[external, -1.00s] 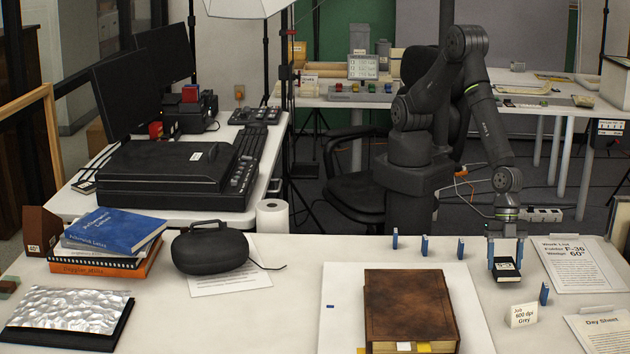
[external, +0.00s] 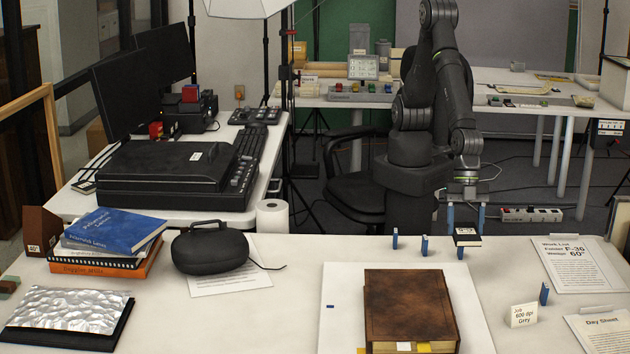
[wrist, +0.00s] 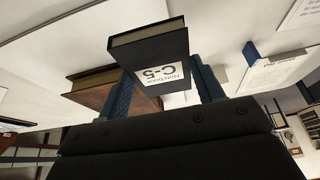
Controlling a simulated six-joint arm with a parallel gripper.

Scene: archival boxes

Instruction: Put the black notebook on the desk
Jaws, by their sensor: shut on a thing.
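The black notebook (external: 467,237) is small, with a white label; in the wrist view the notebook (wrist: 150,48) shows a label reading "Notebook C-5". My gripper (external: 466,222) has its blue fingers on either side of the notebook and is shut on it. In the wrist view my gripper's fingers (wrist: 165,90) close on the notebook's near part. The notebook appears held above the back edge of the white desk (external: 300,300), behind the brown book; its exact height is hard to tell.
A large brown book (external: 410,308) lies on a white mat (external: 342,305). Small blue pegs (external: 425,246) stand behind it. A "600 dpi Grey" card (external: 523,315) and printed sheets (external: 577,264) lie right. A black case (external: 210,248) and stacked books (external: 112,232) are left.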

